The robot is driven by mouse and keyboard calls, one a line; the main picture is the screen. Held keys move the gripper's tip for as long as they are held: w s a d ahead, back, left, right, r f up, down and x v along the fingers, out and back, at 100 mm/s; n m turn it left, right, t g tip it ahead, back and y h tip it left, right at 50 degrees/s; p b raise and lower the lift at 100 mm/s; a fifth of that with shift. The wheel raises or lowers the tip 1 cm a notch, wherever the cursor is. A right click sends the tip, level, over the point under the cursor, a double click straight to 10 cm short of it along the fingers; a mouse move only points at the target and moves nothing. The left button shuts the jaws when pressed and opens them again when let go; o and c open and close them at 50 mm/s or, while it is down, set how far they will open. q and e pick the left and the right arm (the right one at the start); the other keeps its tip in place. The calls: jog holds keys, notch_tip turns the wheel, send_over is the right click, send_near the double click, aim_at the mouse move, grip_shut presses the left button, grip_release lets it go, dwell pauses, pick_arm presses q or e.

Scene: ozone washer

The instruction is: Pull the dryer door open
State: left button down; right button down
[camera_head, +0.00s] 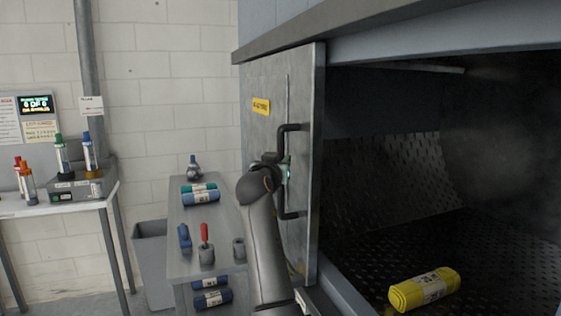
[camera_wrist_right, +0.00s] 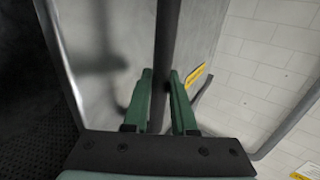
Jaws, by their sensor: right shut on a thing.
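The grey metal dryer door (camera_head: 262,72) stands open at the left side of the dark dryer opening (camera_head: 400,180). It has a yellow label and a dark vertical bar handle (camera_head: 282,205). My right gripper (camera_head: 286,172) is shut on the handle near its middle. In the right wrist view the green fingers of this gripper (camera_wrist_right: 161,78) lie on either side of the dark handle bar (camera_wrist_right: 168,40), with the door panel (camera_wrist_right: 110,60) behind. My left gripper is not in view.
A yellow roll (camera_head: 424,289) lies on the perforated drum floor inside the dryer. Left of the door, a grey table (camera_head: 177,215) holds rolls and small tools. A grey bin (camera_head: 150,255) and a bench (camera_head: 60,207) with bottles stand farther left.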

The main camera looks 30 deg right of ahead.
dwell(0.3)
jog(key=c, duration=0.7)
grip_release()
jog(key=shift+c, duration=0.2)
jog(key=b+v, duration=0.3)
jog(key=v, duration=0.9)
jog(key=shift+s+a, duration=0.2)
